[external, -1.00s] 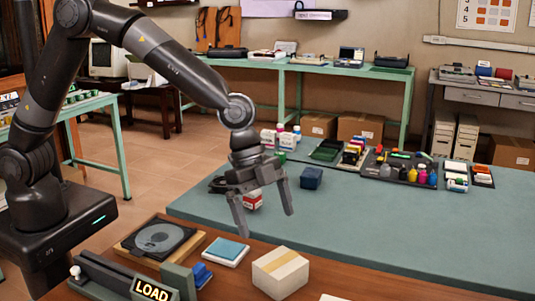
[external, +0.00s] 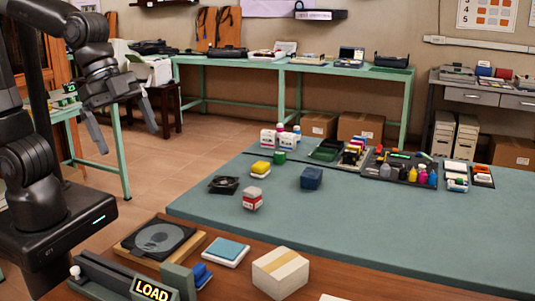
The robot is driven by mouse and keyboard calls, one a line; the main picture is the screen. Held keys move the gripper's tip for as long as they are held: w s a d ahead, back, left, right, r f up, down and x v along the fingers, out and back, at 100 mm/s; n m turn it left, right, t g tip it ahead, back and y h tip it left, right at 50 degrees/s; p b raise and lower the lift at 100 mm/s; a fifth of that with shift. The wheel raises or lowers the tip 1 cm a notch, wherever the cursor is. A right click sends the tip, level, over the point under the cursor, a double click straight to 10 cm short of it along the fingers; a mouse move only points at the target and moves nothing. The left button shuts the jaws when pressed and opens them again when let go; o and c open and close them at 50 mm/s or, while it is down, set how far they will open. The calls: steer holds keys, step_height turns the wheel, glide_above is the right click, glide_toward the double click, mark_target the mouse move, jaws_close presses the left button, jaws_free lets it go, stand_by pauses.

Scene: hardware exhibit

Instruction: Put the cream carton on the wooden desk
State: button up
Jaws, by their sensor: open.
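The cream carton (external: 280,273) is a box with a tan band across its top. It rests on the brown wooden desk (external: 235,284) at the front of the external view, right of a blue-topped pad. My gripper (external: 128,142) is at the upper left, fingers spread and empty, well away from the carton and above the floor.
A red and white box (external: 252,198), a black fan-like part (external: 223,185) and a dark blue box (external: 312,178) stand on the green table (external: 390,235). A disc on a black tray (external: 160,240) and a LOAD sign (external: 152,291) are on the desk. The green table's right front is clear.

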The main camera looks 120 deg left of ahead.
steer(key=s+d+n, duration=0.1)
steer(key=s+n, duration=0.1)
steer(key=s, duration=1.3)
steer(key=shift+d+f+t, duration=0.2)
steer(key=shift+f+t, duration=0.2)
steer(key=shift+f, duration=0.05)
